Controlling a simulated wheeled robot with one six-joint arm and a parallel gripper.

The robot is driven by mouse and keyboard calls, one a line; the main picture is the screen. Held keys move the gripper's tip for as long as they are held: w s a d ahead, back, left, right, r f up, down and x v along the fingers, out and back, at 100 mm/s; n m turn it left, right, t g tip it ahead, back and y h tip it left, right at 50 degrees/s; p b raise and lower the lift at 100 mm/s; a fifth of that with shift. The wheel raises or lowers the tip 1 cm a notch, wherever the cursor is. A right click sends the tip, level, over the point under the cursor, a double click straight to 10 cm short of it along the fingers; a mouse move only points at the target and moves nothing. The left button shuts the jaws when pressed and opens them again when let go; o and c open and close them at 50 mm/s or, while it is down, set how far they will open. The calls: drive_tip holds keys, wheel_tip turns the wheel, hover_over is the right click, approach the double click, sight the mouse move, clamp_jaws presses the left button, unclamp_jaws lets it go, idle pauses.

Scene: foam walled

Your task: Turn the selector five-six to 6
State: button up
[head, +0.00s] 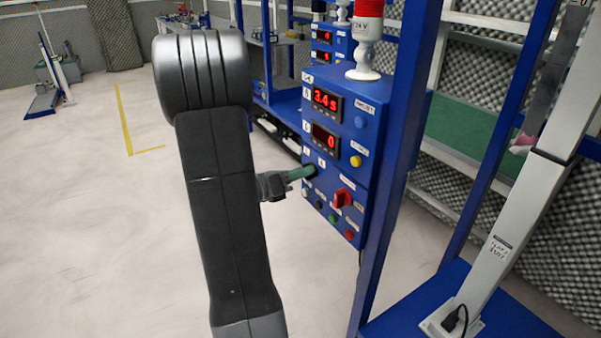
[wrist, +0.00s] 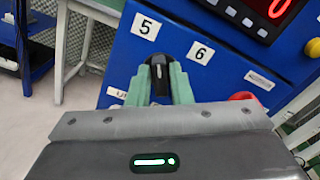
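The selector five-six (wrist: 159,66) is a black knob with a white mark on the blue panel. In the wrist view it sits just below the labels 5 (wrist: 146,27) and 6 (wrist: 200,52). Its white mark points nearly straight up in the picture, closer to the 5 than to the 6. My gripper (wrist: 161,84) has its two green fingers on either side of the knob and looks shut on it. In the head view my gripper (head: 301,173) reaches the panel's lower left, and the fingers hide the knob there.
A red-and-white beacon (head: 366,35) stands on top. A blue post (head: 392,150) is to the right.

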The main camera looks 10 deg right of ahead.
clamp_jaws()
drive_tip(key=shift+m+b, duration=0.3)
drive_tip(key=shift+b, duration=0.05)
drive_tip(key=shift+s+m+b, duration=0.15)
drive_tip(key=shift+m+b, duration=5.2)
drive_tip(key=shift+m, duration=0.35)
